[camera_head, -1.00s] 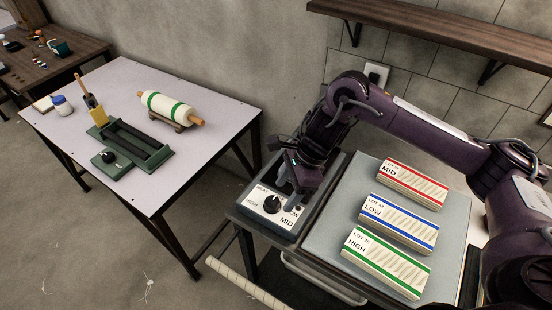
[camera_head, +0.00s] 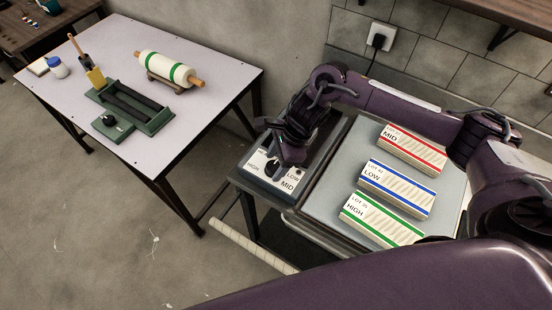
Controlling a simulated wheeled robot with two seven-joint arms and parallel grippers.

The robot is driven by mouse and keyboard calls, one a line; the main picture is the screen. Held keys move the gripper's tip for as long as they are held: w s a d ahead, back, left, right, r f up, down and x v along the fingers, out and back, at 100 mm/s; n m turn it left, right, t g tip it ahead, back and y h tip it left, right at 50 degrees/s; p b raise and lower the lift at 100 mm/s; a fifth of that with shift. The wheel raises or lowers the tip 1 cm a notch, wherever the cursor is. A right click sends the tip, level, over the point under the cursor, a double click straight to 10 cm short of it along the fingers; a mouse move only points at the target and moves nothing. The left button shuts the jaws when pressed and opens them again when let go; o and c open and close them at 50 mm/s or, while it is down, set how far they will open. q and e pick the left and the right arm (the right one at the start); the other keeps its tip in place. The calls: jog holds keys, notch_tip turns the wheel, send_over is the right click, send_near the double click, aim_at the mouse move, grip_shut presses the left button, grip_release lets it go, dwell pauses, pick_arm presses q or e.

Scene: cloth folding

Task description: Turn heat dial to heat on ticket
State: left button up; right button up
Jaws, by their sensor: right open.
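The black heat dial (camera_head: 271,167) sits on a white plate marked HIGH, LOW and MID, on a dark press unit (camera_head: 250,185). Which mark it points at is too small to tell. My right gripper (camera_head: 290,157) is open, pointing down just above and beside the dial's right side; whether it touches is unclear. It hides part of the plate. Three labelled stacks lie on the grey plate: red MID (camera_head: 412,149), blue LOW (camera_head: 398,188) and green HIGH (camera_head: 382,220). My left gripper is not in view.
A pale table (camera_head: 215,75) at left holds a green-striped roll (camera_head: 168,70) and a green roller device (camera_head: 130,113) with a small black knob. A wall socket (camera_head: 379,38) and dark shelf (camera_head: 480,15) are behind. My purple body link fills the bottom.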

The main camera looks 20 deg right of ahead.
jog(key=shift+c, duration=2.8)
jog(key=c, duration=0.4)
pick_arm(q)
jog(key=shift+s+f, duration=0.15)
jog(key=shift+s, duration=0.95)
pick_arm(e)
jog(key=shift+c, duration=0.2)
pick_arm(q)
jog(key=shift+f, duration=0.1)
